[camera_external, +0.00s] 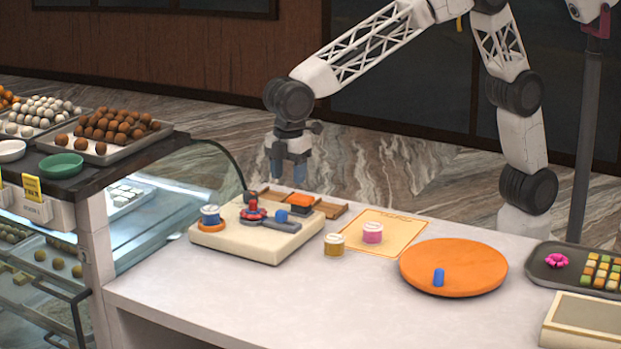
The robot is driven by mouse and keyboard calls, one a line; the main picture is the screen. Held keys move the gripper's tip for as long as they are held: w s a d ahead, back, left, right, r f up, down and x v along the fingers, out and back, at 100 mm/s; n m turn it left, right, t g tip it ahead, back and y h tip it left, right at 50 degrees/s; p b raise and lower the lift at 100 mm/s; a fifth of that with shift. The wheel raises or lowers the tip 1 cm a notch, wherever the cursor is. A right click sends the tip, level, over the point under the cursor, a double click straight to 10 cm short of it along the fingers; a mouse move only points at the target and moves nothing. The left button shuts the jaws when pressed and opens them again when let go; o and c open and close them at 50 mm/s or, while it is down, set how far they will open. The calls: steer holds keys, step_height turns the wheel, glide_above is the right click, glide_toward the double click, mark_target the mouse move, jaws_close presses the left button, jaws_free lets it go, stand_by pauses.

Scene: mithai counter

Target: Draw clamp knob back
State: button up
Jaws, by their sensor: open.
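A cream board (226,240) lies at the left end of the counter and carries a small fixture. On it are a red knob-like part (253,211) and a blue block (281,216) beside a dark grey bar (281,225). I cannot tell for sure which of these is the clamp knob. My gripper (288,176) is open and empty, pointing down above the back of the board, apart from the fixture.
An orange-topped block (300,200) sits behind the fixture. An orange disc (470,252) bears a blue peg (438,277). A glass case (180,200) borders the left.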

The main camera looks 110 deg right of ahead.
mark_target(281, 211)
steer(key=shift+w+a+f, duration=0.35)
steer(key=shift+w+a, duration=0.05)
steer(key=shift+w, duration=0.2)
steer(key=shift+w+a+f, duration=0.35)
steer(key=shift+w, duration=0.2)
steer(key=shift+f, duration=0.15)
steer(key=shift+f, duration=3.8)
jaws_close()
